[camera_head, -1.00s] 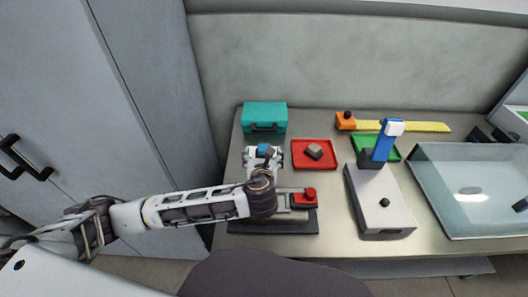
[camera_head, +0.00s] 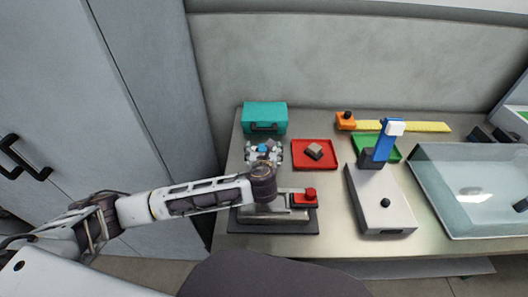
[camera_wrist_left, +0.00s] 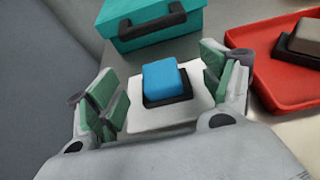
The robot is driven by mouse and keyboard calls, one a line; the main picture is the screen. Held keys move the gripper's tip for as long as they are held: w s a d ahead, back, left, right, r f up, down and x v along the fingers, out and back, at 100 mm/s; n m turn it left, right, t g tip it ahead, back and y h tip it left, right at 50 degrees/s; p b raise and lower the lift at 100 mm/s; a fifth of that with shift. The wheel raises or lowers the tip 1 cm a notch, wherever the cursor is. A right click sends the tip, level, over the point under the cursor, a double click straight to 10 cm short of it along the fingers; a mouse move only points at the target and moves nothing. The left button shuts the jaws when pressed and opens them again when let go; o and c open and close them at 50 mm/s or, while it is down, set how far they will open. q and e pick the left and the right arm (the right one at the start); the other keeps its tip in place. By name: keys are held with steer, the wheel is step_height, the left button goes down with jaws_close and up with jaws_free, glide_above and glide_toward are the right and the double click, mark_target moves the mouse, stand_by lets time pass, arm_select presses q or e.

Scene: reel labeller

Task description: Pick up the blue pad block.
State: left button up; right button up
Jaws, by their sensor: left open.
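The blue pad block (camera_wrist_left: 164,80) sits in a dark holder (camera_wrist_left: 168,100) on a white base (camera_wrist_left: 190,108), seen in the left wrist view. In the head view, the blue block (camera_head: 263,148) shows as a small patch between the fingers. My left gripper (camera_wrist_left: 165,88) is open, with one green-padded finger on each side of the block and gaps between. In the head view my left gripper (camera_head: 264,153) is over the block's place, in front of the teal case. My right gripper is not in view.
A teal case (camera_head: 265,117) stands behind the block. A red tray (camera_head: 298,164) with a grey block (camera_head: 314,151) lies to the right. A device with a red knob (camera_head: 310,194) is in front. A blue-levered press (camera_head: 381,205) and a clear bin (camera_head: 470,195) stand further right.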

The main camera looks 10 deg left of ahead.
arm_select(q)
steer(key=c, duration=1.1)
step_height(320, 180, up, 9)
steer(key=shift+r+p, duration=0.1)
steer(key=shift+p, duration=0.45)
steer(key=shift+r, duration=0.45)
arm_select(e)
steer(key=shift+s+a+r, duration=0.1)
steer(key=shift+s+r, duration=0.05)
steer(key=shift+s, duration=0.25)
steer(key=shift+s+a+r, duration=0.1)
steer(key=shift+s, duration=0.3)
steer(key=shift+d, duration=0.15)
